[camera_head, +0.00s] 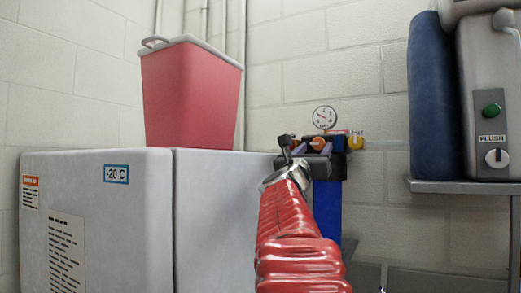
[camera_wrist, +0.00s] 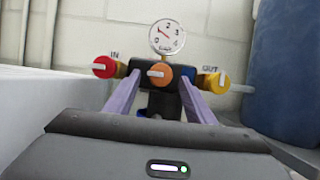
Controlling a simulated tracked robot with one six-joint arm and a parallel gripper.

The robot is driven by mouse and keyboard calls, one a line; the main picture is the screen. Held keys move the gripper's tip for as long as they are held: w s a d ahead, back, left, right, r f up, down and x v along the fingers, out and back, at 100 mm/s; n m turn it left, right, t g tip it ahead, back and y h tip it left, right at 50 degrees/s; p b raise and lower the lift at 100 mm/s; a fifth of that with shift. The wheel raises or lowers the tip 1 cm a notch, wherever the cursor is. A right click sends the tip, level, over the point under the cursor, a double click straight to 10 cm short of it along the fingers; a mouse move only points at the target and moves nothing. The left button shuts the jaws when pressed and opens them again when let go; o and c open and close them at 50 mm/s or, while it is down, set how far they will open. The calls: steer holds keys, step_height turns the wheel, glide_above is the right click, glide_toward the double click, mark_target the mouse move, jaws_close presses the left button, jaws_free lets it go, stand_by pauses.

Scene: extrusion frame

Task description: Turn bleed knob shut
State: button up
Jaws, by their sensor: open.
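A dark valve block (camera_wrist: 172,70) carries three knobs below a round white gauge (camera_wrist: 166,37). In the wrist view a red knob (camera_wrist: 104,67) sits left under "IN" and a yellow knob (camera_wrist: 216,83) right under "OUT". An orange knob (camera_wrist: 160,77) sits between them; its pale bar lies about level. I see no label naming the bleed knob. My gripper (camera_wrist: 160,82) is open, its two purple-grey fingers on either side of the orange knob; contact cannot be told. In the head view the orange knob (camera_head: 318,143) shows just right of my gripper (camera_head: 290,145), and the red knob is hidden.
A white freezer (camera_head: 95,215) marked -20 C stands left, with a red bin (camera_head: 192,95) on top. A blue cylinder (camera_head: 427,95) and a grey machine (camera_head: 490,80) stand on a shelf (camera_head: 465,187) at right. A pale wall is close behind the valve block.

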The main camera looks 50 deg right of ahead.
steer(key=shift+d+r, duration=0.2)
steer(key=shift+d, duration=0.35)
steer(key=shift+c, duration=0.3)
steer(key=c, duration=1)
